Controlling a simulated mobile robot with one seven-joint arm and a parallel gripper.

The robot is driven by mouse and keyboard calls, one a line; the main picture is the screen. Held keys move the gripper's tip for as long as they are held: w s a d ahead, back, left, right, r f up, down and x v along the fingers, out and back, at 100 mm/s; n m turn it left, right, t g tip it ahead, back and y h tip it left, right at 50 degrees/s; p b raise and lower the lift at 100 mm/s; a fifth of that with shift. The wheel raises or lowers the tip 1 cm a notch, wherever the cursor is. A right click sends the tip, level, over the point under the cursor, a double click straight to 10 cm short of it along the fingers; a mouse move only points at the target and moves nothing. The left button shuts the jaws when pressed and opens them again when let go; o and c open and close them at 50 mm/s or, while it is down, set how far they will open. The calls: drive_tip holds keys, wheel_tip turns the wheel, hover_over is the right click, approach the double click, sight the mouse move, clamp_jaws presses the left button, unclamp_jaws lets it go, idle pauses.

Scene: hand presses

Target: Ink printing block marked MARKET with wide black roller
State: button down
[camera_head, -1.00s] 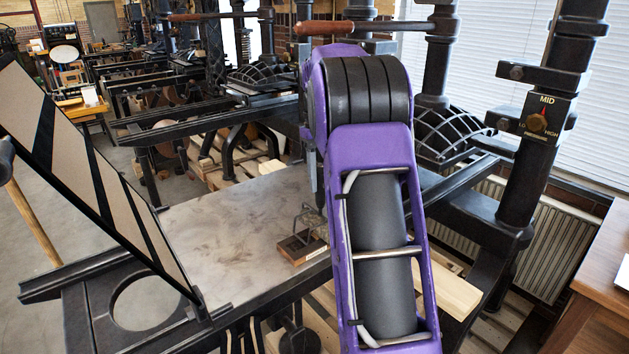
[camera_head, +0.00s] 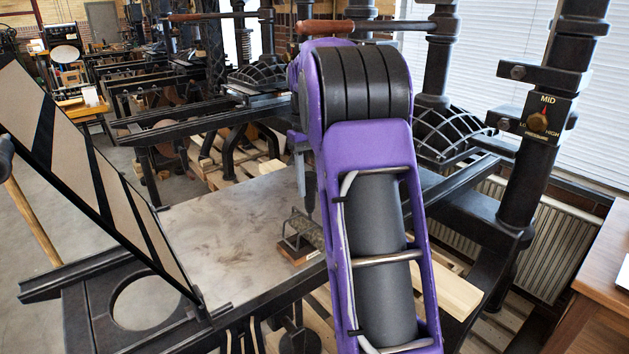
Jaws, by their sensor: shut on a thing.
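The printing block (camera_head: 299,259), a small wooden block, lies on the grey press bed near its right front edge. Its marking cannot be read. The roller (camera_head: 303,232), with a wire frame and a dark upright handle, is over the block; its drum lies along or just above the block top, and I cannot tell whether they touch. My gripper (camera_head: 305,178) is shut on the roller's handle above the block, mostly hidden behind my purple arm.
The press bed (camera_head: 225,225) is bare to the left. A hinged frame (camera_head: 85,165) stands raised at the left. A black press column with a MID dial (camera_head: 537,122) rises at the right, with a wooden table (camera_head: 600,285) at the right edge.

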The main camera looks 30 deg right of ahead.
drive_tip(key=s+a, duration=0.1)
drive_tip(key=a, duration=0.5)
idle(0.6)
drive_tip(key=shift+r, duration=0.15)
wheel_tip(320, 180, up, 5)
drive_tip(key=shift+f, duration=0.1)
idle(0.5)
drive_tip(key=shift+s, duration=0.1)
idle(0.4)
